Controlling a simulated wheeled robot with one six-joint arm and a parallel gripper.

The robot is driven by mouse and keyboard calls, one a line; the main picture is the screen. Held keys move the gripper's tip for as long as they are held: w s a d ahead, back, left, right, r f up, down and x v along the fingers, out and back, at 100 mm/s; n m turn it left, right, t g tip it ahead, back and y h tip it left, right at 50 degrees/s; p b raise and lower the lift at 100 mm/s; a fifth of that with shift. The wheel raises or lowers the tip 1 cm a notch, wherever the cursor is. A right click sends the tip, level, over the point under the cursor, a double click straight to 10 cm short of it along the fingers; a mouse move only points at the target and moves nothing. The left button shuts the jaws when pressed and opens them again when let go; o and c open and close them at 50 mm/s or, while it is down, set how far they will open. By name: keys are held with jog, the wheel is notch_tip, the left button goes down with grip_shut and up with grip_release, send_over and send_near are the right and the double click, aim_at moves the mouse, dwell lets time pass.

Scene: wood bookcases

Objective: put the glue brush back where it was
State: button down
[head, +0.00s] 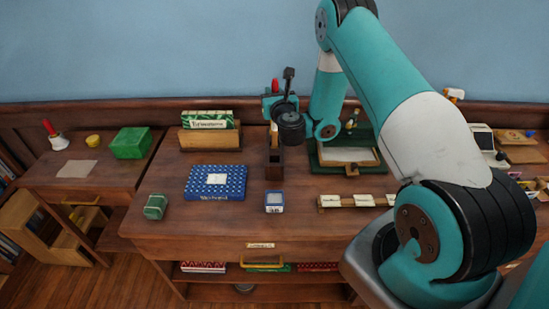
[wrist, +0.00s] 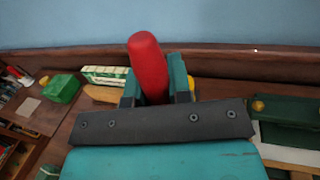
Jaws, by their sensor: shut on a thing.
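My gripper (head: 272,103) is shut on the red-handled glue brush (head: 275,85), above the back middle of the desk. In the wrist view the red handle (wrist: 147,66) stands up between the teal fingers, nearly upright with a slight tilt; the dark palm bar hides its lower part. A dark wooden holder (head: 274,165) stands on the desk just below my gripper. A narrow tan piece (head: 274,130) shows between them; I cannot tell whether it belongs to the brush or stands in the holder. I cannot tell whether the brush touches the holder.
A small blue-and-white device (head: 275,202) lies in front. A red-handled bell (head: 53,136) stands far left.

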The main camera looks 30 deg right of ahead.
jog(key=shift+w+r, duration=0.1)
jog(key=shift+r, duration=0.65)
jog(key=shift+f+b, duration=7.75)
jog(key=shift+f, duration=2.3)
jog(key=shift+f, duration=0.1)
jog(key=c, duration=1.5)
grip_release()
jog(key=shift+f+b, duration=0.1)
jog(key=shift+b, duration=0.2)
jog(key=o, duration=0.4)
jog(key=shift+o, duration=0.2)
jog(key=shift+r, duration=0.2)
